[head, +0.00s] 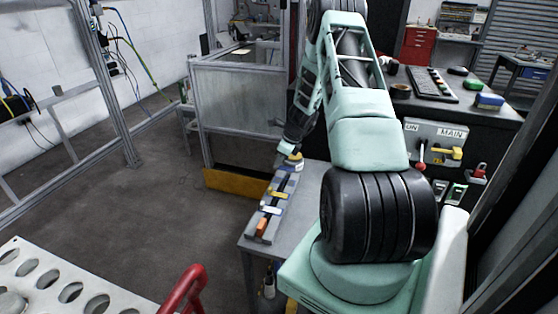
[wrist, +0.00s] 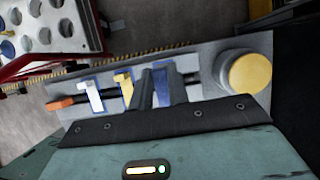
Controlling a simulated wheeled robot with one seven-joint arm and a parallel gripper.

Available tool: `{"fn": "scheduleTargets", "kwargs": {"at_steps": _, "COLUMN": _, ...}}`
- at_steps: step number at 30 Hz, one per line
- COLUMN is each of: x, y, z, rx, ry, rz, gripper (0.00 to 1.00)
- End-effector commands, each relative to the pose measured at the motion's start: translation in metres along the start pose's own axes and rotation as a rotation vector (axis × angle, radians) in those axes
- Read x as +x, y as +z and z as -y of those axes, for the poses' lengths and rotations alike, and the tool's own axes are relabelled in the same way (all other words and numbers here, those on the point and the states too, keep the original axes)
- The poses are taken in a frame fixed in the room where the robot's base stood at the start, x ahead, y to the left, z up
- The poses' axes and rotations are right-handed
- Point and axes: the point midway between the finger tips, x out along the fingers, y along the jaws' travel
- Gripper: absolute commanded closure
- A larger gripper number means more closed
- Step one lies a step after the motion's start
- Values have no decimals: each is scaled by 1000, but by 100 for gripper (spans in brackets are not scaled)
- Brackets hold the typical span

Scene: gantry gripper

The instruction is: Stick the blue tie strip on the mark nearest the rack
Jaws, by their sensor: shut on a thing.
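My gripper (wrist: 160,82) is over a grey board and is shut on what looks like the blue tie strip (wrist: 162,90), which shows between the dark fingers. The fingers hide part of it, and I cannot tell whether it touches the board. To its left in the wrist view stand a yellow strip (wrist: 125,90) and a white strip (wrist: 90,97), each with blue edging, then an orange block (wrist: 60,103). In the head view my gripper (head: 288,161) is at the far end of the board (head: 258,238), its fingertips small. No mark is clearly readable.
A white rack with round holes (head: 55,275) stands at the lower left, with a red rail (head: 184,290). A yellow round knob (wrist: 251,73) is right of my gripper. The board lies on a grey table (head: 308,190); a metal-framed enclosure (head: 238,95) stands behind. Open floor lies left.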

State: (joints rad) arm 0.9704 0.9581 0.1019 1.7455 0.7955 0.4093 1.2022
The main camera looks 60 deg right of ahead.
Motion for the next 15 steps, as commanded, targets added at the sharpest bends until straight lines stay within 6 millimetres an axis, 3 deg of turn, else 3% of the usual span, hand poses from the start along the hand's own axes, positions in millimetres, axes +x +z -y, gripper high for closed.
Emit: {"fn": "scheduleTargets", "kwargs": {"at_steps": 15, "x": 46, "y": -19, "z": 0, "rx": -1, "ry": 0, "rz": 0, "gripper": 96}}
